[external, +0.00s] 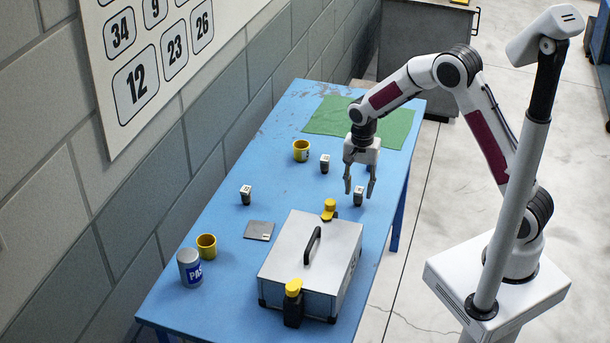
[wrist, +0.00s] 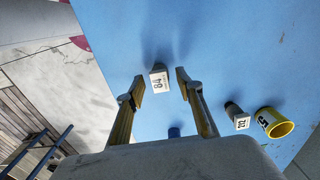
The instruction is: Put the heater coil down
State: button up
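My gripper (external: 359,190) points down over the right side of the blue table, its two fingers spread. A small block with a dark body and a white numbered top (external: 359,194) stands on the table at the fingertips. In the wrist view this block (wrist: 160,80), marked 84, shows between the open fingertips (wrist: 159,82) with gaps on both sides. No finger visibly grips it. I cannot tell which thing is the heater coil. Similar blocks stand nearby, one in the middle (external: 325,164) and one to the left (external: 246,195).
A silver case (external: 290,255) with a black handle and yellow-topped latches stands in front. Yellow cups stand at the back (external: 301,150) and left (external: 206,246). A grey can (external: 190,267), a dark plate (external: 259,231) and a green mat (external: 325,115) lie around. Bare table surrounds the mat's front.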

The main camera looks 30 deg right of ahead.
aim_at(362, 190)
jog(key=shift+s+d+r, duration=0.1)
jog(key=shift+d+r, duration=0.05)
jog(key=shift+r, duration=1.35)
jog(key=shift+s+d+r, duration=0.1)
jog(key=shift+r, duration=1.4)
jog(key=shift+d+r, duration=0.2)
jog(key=shift+r, duration=0.2)
jog(key=s+d+r+n+t, duration=0.1)
jog(key=s+d+r+n, duration=0.1)
jog(key=s+d+r, duration=0.4)
jog(key=s+d+r+n+t, duration=0.25)
jog(key=d+r, duration=0.25)
jog(key=r, duration=0.3)
jog(key=s+d+r+n+t, duration=0.1)
jog(key=s+d+n, duration=0.1)
jog(key=s, duration=0.6)
jog(key=s+d+r+n+t, duration=0.1)
jog(key=s+d+r+n, duration=0.1)
jog(key=s+d, duration=0.3)
jog(key=shift+s+d+r, duration=0.3)
jog(key=shift+s, duration=1.2)
jog(key=shift+o, duration=0.4)
jog(key=shift+n, duration=0.25)
